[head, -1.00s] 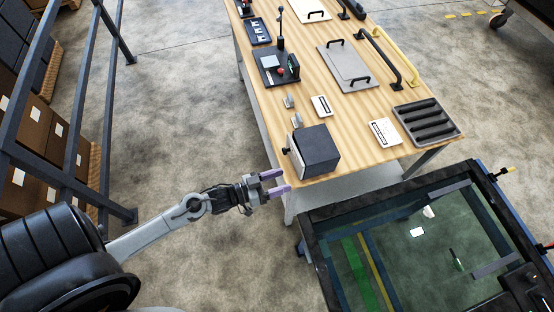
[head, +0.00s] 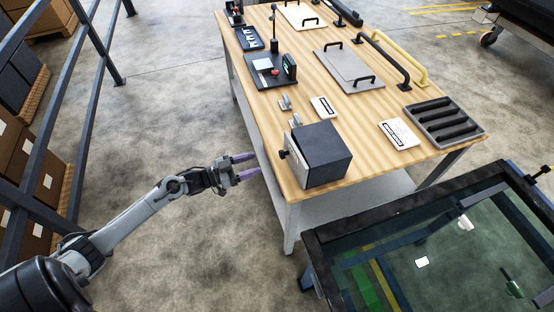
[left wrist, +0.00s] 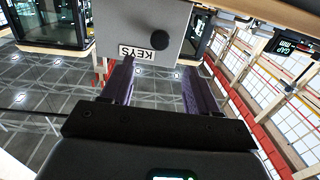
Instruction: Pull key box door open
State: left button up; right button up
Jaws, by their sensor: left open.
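The key box (head: 325,150) is a dark box on the near left corner of the wooden table. Its light grey door (head: 296,166) faces left and looks shut, with a small black knob (head: 283,154). My left gripper (head: 256,164) is open and empty, left of the door and apart from the knob. In the left wrist view its purple fingers (left wrist: 158,66) lie either side of the knob's line. My right gripper is not in view.
The table (head: 365,165) also holds a white card (head: 323,107), small metal brackets (head: 285,102), a black ribbed tray (head: 445,122) and handles on a panel. A dark-framed glass panel (head: 420,262) stands at the lower right.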

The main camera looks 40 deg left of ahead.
aim_at(280, 154)
pick_arm(q)
jog(key=b+x, duration=0.1)
jog(key=x, duration=0.9)
jog(key=shift+w, duration=0.1)
grip_shut()
